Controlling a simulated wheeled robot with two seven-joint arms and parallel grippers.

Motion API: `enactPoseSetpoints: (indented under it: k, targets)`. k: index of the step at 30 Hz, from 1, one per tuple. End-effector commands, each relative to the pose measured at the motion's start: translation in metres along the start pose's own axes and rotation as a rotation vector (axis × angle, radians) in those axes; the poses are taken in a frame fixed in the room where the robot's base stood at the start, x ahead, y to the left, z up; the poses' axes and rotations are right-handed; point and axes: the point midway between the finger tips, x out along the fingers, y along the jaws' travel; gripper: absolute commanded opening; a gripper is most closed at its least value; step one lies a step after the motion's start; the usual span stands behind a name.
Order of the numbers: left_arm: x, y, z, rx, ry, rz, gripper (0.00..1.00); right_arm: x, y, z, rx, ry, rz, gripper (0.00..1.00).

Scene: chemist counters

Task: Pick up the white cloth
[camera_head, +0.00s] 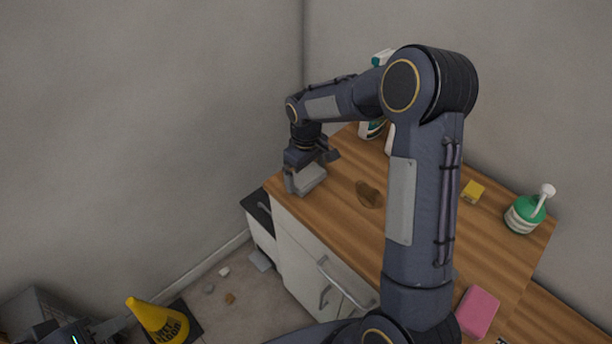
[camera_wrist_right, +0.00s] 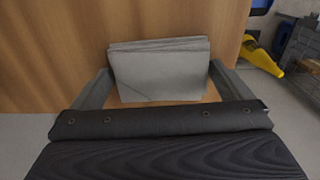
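The white cloth (camera_head: 308,178), greyish and folded into a flat stack, lies at the near left corner of the wooden counter. In the right wrist view the cloth (camera_wrist_right: 160,72) sits between the two fingers of my right gripper (camera_wrist_right: 160,78). The fingers are spread, one on each side of the cloth; whether they touch it is hard to tell. In the head view my right gripper (camera_head: 311,168) is right at the cloth, pointing down. My left gripper (camera_head: 78,332) is partly visible at the bottom left, away from the counter, its fingers unclear.
The wooden counter (camera_head: 330,207) also holds a brown stain (camera_head: 368,194), a yellow sponge (camera_head: 473,191), a green-and-white pump bottle (camera_head: 526,213) and a pink sponge (camera_head: 477,311). A yellow wet-floor cone (camera_head: 158,320) stands on the floor. My right arm hides part of the counter.

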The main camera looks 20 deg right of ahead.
Motion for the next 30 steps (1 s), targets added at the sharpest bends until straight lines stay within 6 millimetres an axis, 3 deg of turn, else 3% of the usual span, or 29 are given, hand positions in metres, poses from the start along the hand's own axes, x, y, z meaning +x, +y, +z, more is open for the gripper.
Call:
enactPoseSetpoints:
  k: [1,6,17,23,30]
  targets:
    - [0.000,0.000,0.000,0.000,0.000,0.000,0.36,0.000,0.000,0.000,0.000,0.000,0.000,0.91]
    - [0.000,0.000,0.000,0.000,0.000,0.000,0.36,-0.001,0.000,0.000,0.000,0.001,0.000,0.72]
    - [-0.006,0.003,-0.003,0.000,0.000,0.000,0.36,-0.010,0.000,0.000,0.000,0.001,0.000,0.72]
    - [-0.026,0.012,-0.013,0.000,0.000,0.000,0.36,-0.042,-0.001,0.000,0.000,0.003,0.000,0.72]
    - [-0.049,0.022,-0.025,0.000,0.000,0.000,0.36,-0.096,-0.039,0.027,-0.005,0.004,0.000,0.72]
